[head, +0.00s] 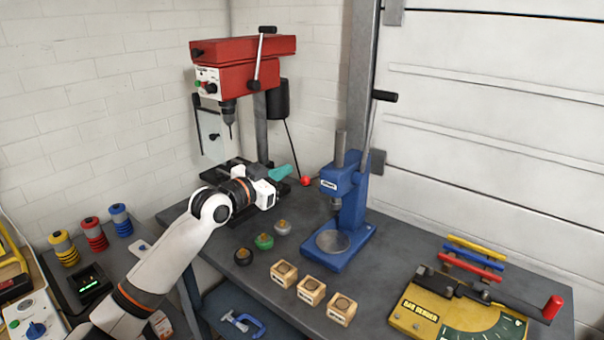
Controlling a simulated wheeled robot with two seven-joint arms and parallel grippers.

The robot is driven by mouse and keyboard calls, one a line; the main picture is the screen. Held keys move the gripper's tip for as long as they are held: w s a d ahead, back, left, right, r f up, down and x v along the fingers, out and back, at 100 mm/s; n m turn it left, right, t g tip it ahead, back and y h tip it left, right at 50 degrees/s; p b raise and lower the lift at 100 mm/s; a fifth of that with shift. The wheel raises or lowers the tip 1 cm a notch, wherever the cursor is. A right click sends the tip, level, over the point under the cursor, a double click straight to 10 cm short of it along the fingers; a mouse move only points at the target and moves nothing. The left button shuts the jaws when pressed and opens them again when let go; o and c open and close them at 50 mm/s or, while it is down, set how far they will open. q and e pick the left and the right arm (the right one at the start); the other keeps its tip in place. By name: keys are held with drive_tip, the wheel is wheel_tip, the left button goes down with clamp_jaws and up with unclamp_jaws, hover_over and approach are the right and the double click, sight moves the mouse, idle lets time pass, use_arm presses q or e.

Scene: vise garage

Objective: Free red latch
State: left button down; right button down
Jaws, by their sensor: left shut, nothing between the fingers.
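A small red round knob (305,181) shows just right of my left gripper, near the drill press base; I cannot tell whether it is the red latch. My left gripper (283,172), with teal fingers, is shut and empty. It is over the drill press table (232,163), a little left of the knob, with a small gap between them in the picture. My wrist hides much of the drill press table and whatever is on it. My right gripper is not in view.
A red drill press (240,68) stands behind my left arm, and a blue arbor press (344,212) stands to the right. Several round pucks and wooden blocks (311,291) lie in front. A yellow bar bender (450,312) is at the right. Bench between blocks and bender is clear.

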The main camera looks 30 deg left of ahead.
use_arm(q)
drive_tip(key=p, duration=0.3)
hover_over(309, 179)
drive_tip(key=f, duration=0.1)
drive_tip(key=s+f, duration=0.1)
drive_tip(key=s+a+f, duration=0.1)
drive_tip(key=f, duration=0.1)
drive_tip(key=shift+p, duration=0.35)
drive_tip(key=shift+w+d, duration=0.1)
drive_tip(key=shift+w, duration=0.05)
